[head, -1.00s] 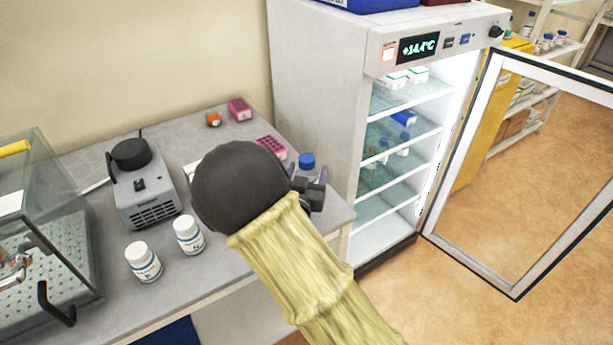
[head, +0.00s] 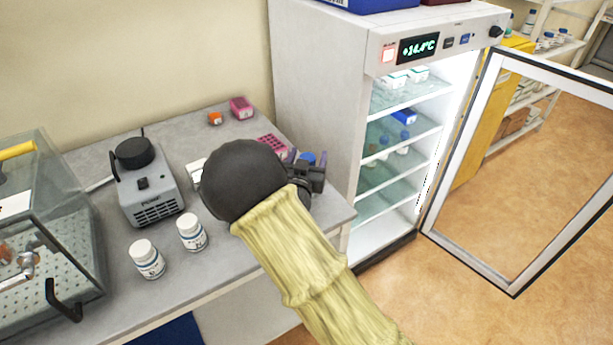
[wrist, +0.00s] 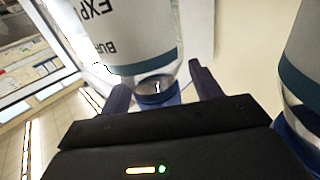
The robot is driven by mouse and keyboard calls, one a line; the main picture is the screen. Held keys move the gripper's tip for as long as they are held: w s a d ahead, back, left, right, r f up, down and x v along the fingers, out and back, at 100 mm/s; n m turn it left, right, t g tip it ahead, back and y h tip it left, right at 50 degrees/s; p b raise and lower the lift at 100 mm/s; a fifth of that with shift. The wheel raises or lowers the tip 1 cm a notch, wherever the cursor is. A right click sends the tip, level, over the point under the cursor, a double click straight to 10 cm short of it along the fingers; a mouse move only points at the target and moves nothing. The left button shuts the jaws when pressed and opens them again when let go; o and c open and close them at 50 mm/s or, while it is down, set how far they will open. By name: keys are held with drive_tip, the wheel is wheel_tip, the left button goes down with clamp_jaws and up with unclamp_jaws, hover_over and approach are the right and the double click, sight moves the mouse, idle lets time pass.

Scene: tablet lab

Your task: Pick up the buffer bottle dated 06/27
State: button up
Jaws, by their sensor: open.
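A clear buffer bottle with a white label (wrist: 130,35) and a blue cap (wrist: 160,93) appears upside down in the wrist view. The label shows parts of "EXP" and "BU"; no date is readable. My gripper (wrist: 162,88) is open, with one finger on each side of this bottle near its neck; I cannot tell if they touch. A second similar bottle (wrist: 302,65) is at the right edge of the wrist view, its label text out of sight. In the head view, a blue cap (head: 307,158) shows behind my gripper (head: 308,172), and my wrist hides most of that area.
Two white-capped bottles (head: 147,258) (head: 192,232) stand on the grey bench (head: 215,270) near a grey lab device (head: 150,190). Pink racks (head: 241,107) lie behind. A refrigerator (head: 320,120) stands right of the bench, its glass door (head: 520,180) open.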

drive_tip(key=shift+d, duration=0.15)
drive_tip(key=shift+c, duration=0.2)
drive_tip(key=shift+w, duration=0.1)
clamp_jaws()
drive_tip(key=shift+r, duration=0.1)
drive_tip(key=shift+w+r, duration=0.1)
drive_tip(key=shift+r, duration=0.2)
wheel_tip(320, 180, up, 9)
drive_tip(key=shift+d+f, duration=0.1)
drive_tip(key=shift+r, duration=0.25)
